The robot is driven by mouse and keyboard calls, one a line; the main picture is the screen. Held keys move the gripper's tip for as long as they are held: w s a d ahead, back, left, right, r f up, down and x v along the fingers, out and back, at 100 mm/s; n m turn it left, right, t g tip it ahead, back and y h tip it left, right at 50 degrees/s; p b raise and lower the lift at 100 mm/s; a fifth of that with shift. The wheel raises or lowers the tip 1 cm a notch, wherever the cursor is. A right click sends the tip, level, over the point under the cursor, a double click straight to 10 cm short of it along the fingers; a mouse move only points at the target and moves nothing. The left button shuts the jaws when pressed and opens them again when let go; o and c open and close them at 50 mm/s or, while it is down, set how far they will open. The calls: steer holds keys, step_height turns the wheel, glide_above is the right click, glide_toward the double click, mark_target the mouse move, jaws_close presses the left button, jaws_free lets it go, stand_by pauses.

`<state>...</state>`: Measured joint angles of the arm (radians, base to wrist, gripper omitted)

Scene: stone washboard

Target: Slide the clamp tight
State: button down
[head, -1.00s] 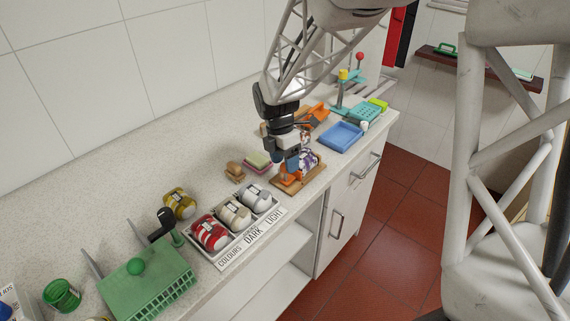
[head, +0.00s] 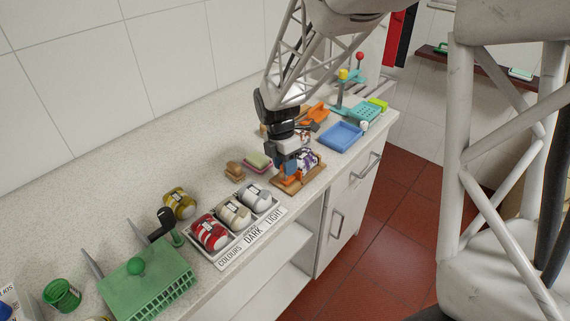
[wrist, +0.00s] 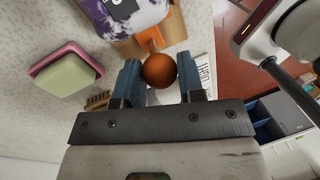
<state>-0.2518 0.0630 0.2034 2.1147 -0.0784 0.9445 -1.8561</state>
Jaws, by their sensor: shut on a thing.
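The clamp is an orange piece (head: 290,180) on a wooden board (head: 312,182) near the counter's front edge. A white and purple patterned bundle (head: 311,160) lies on the board beside it; it also shows at the top of the wrist view (wrist: 120,18). In the wrist view the clamp's round orange-brown knob (wrist: 159,70) sits between the two blue fingers. My gripper (wrist: 158,78) is shut on this knob. In the head view my gripper (head: 284,172) comes down over the clamp and hides part of it. I cannot tell whether the clamp touches the bundle.
A tray with rolled bundles (head: 222,250) stands to the left of the board. A blue tray (head: 341,136) stands to the right. The counter's front edge is close.

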steer(key=shift+w+d, duration=0.1)
steer(key=shift+w, duration=0.05)
steer(key=c, duration=0.8)
jaws_free()
steer(key=shift+o, duration=0.2)
steer(key=shift+r, duration=0.1)
step_height(320, 180, up, 8)
steer(key=w, duration=0.1)
steer(key=shift+a+f, duration=0.25)
steer(key=shift+a, duration=0.15)
steer(key=shift+w, duration=0.1)
